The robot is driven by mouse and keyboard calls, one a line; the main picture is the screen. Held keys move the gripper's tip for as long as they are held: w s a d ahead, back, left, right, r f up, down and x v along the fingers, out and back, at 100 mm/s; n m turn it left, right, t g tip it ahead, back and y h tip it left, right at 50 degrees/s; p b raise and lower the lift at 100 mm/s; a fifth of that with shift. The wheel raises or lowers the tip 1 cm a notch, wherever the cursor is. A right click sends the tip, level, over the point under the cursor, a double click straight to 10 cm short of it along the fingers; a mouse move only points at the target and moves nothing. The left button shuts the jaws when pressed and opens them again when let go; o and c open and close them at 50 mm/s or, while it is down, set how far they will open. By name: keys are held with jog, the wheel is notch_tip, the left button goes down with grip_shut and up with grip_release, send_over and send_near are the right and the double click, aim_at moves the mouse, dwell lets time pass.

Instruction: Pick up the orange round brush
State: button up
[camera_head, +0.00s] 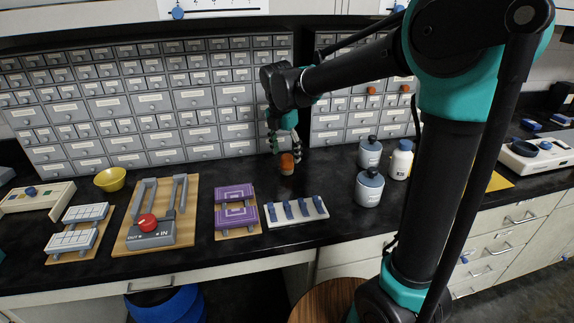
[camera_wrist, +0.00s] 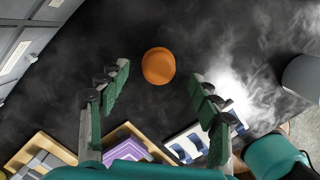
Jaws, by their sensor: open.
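The orange round brush (camera_head: 287,163) stands on the black counter in the head view, in front of the grey drawer cabinet. Its top is orange and its lower part looks paler. In the wrist view the brush (camera_wrist: 158,66) shows as an orange disc from above, centred between the fingers and a little beyond their tips. My gripper (camera_head: 285,140) hangs just above the brush in the head view. In the wrist view my gripper (camera_wrist: 157,80) has its two green-padded fingers wide apart with nothing between them held.
A white rack with blue pieces (camera_head: 296,211) and purple blocks on a wooden board (camera_head: 236,232) lie in front of the brush. The grey drawer cabinet (camera_head: 190,150) closes off the back.

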aim_at(286, 156)
jog(key=f, duration=0.3)
jog(key=w+f, duration=0.1)
jog(key=f, duration=0.1)
jog(key=shift+d, duration=0.15)
jog(key=shift+s, duration=0.1)
jog(key=c, duration=1.3)
jog(key=shift+r, duration=0.1)
